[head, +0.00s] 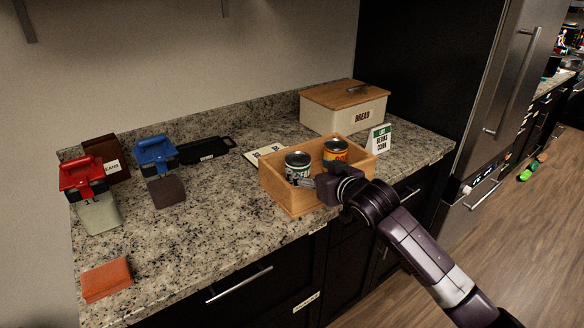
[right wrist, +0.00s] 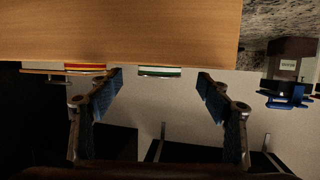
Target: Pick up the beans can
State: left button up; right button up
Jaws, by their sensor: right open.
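An open wooden crate (head: 290,201) on the counter holds two cans. The left can (head: 298,165) has a dark and white label with green. The right can (head: 335,151) is yellow and red. I cannot read either label well enough to tell which is beans. My right gripper (head: 312,184) is at the crate's near side, close to the left can. In the right wrist view the open, empty fingers (right wrist: 160,92) stand apart. Beyond them a green and white strip (right wrist: 160,71) and a red and yellow strip (right wrist: 85,67) show past the crate wall (right wrist: 120,30). My left gripper is out of view.
A bread box (head: 343,106) and a small green and white sign (head: 378,138) stand behind and beside the crate. The front middle counter is clear.

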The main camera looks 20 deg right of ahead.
aim_at(298, 158)
jog(key=shift+w+a, duration=0.1)
jog(key=shift+w, duration=0.55)
jog(key=shift+w+a+f, duration=0.1)
jog(key=shift+w+f, duration=0.1)
jog(key=shift+w, duration=0.35)
jog(key=p+x, duration=0.1)
jog(key=x, duration=0.2)
jog(key=shift+w+p, duration=0.3)
jog(key=shift+x, duration=0.8)
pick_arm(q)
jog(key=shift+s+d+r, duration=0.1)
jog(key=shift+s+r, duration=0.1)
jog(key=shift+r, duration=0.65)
pick_arm(e)
jog(key=c, duration=1.5)
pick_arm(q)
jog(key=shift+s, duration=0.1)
pick_arm(e)
jog(key=shift+c, duration=1.1)
jog(key=shift+r, duration=0.15)
